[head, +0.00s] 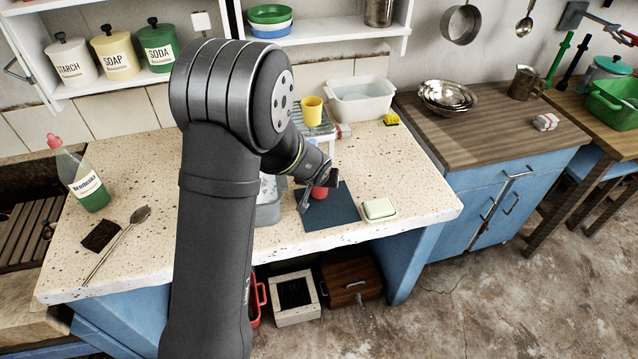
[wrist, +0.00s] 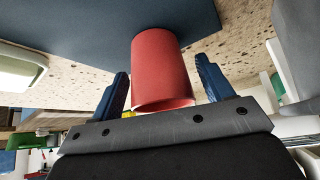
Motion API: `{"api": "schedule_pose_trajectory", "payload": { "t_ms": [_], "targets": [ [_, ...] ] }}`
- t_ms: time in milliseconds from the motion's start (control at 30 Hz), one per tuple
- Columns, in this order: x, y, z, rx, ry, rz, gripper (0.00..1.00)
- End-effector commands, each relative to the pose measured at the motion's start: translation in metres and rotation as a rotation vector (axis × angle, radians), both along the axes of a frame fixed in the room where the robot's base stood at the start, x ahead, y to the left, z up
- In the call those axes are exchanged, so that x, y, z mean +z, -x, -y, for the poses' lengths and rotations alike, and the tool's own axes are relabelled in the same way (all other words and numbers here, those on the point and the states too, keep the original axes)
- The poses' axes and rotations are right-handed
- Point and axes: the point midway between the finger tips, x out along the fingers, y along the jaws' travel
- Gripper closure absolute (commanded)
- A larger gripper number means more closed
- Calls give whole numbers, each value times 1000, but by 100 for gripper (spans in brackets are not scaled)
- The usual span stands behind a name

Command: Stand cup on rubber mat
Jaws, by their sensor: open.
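The red cup (head: 319,193) is at the dark blue rubber mat (head: 345,213) on the speckled stone counter, partly hidden by my gripper in the head view. In the wrist view the red cup (wrist: 162,75) has its far end against the mat (wrist: 95,25) and its rim toward my gripper. It looks upright. My gripper (head: 318,188) is open.
A soap dish (head: 379,209) sits at the mat's right edge. A grey basin (head: 268,205) is to the left, partly behind my arm. A rack with a yellow cup (head: 312,110) and a white tub (head: 361,99) stand behind. The counter at front right is clear.

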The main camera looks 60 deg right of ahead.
Motion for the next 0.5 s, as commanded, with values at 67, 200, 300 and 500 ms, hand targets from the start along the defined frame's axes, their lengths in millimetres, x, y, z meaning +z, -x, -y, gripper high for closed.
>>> {"api": "schedule_pose_trajectory", "payload": {
  "t_ms": [67, 200, 300, 500],
  "targets": [
    [9, 2, -4, 1, 1, 0, 27],
    [28, 7, -16, 0, 3, 0, 27],
    [43, 11, -25, 0, 2, -1, 27],
    [71, 18, -42, 0, 1, -1, 27]
  ]
}}
